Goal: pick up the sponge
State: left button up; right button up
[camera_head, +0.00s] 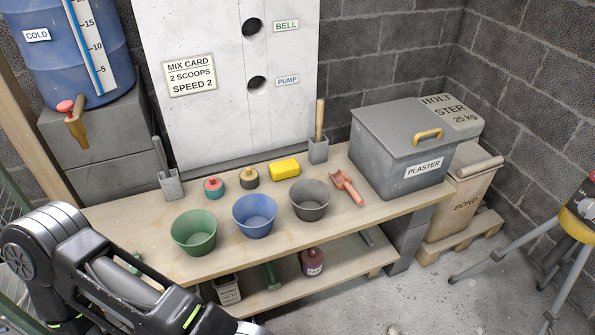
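The sponge is a yellow block (285,169) lying on the wooden bench top, toward the back. It sits between a dark round pot with a tan top and a small grey holder with an upright wooden handle. The blue and grey buckets stand in front of it, and nothing covers it. My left arm comes in at the lower left, well short of the sponge. Its fingers are not visible within the frame. My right gripper is not in view.
The bench (330,234) also bears a green bucket (194,232), a blue bucket (254,212), a grey bucket (310,199), a red scoop (347,187) and a grey plaster bin (403,150). A white board (222,120) stands behind. A tripod (520,243) stands at right.

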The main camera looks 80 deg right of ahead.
aim_at(285, 169)
jog(key=z, duration=2.8)
